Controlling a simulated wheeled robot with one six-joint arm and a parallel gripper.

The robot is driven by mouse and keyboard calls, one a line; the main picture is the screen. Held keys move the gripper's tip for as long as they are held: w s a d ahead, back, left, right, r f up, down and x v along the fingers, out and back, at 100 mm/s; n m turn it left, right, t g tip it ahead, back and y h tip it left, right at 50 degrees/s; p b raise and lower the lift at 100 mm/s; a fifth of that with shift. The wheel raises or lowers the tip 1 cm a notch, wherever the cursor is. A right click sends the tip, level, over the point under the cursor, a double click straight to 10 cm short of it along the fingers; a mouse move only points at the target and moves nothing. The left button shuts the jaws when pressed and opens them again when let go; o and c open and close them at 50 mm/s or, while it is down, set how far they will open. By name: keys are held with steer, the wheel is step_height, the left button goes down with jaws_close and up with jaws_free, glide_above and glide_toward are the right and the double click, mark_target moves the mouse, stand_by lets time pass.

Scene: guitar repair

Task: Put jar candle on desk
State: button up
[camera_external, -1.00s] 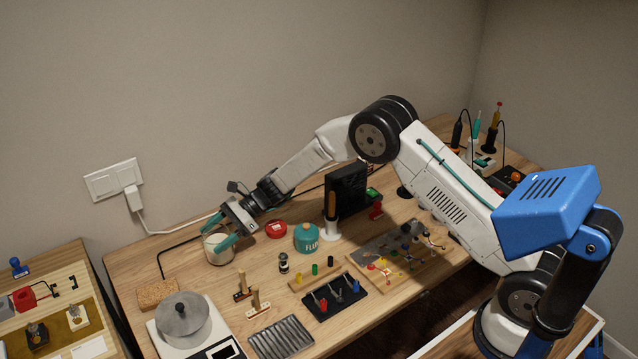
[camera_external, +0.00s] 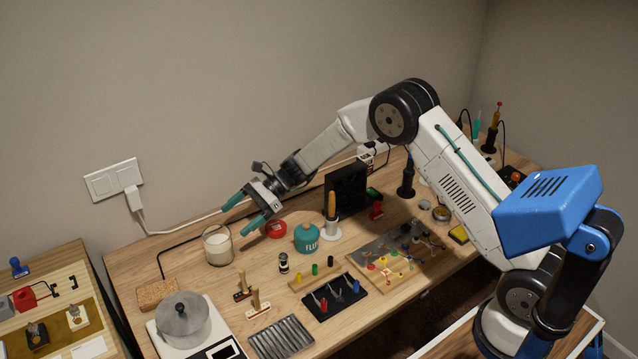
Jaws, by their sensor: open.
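The jar candle (camera_external: 218,247), a clear glass jar with cream wax, stands upright on the wooden desk (camera_external: 200,283) near its back left. My gripper (camera_external: 241,213) is open and empty, with teal fingertips spread apart. It hangs above and to the right of the jar, and its fingers look clear of the glass. The whole jar shows.
A red round tin (camera_external: 277,230) and a teal flux jar (camera_external: 306,238) stand right of the candle. A cork block (camera_external: 157,293) and a scale with a metal pot (camera_external: 183,318) lie in front left. A black cable runs behind the candle.

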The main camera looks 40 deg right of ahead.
steer(key=shift+v, duration=1.9)
steer(key=s+d+r+n+h, duration=0.2)
steer(key=s+d+r+n, duration=0.15)
steer(key=s+r, duration=0.35)
steer(key=s+d+r+n+g+h, duration=0.1)
steer(key=s+d+r+n+h, duration=0.2)
steer(key=s+r, duration=0.35)
steer(key=s+d+r+n, duration=0.4)
steer(key=s+d+r, duration=0.1)
steer(key=s+r, duration=0.25)
steer(key=s+d+n+h, duration=0.2)
steer(key=s+d, duration=0.3)
steer(key=s, duration=0.4)
steer(key=s+d+n+t+h, duration=0.1)
steer(key=s+d+n+h, duration=0.2)
steer(key=s+d, duration=0.3)
steer(key=s+d+n+t+h, duration=0.1)
steer(key=s+d, duration=0.4)
steer(key=s, duration=0.6)
steer(key=shift+s+d+f+n+h, duration=0.2)
steer(key=shift+s+d+n+h, duration=0.15)
steer(key=shift+n+h, duration=0.65)
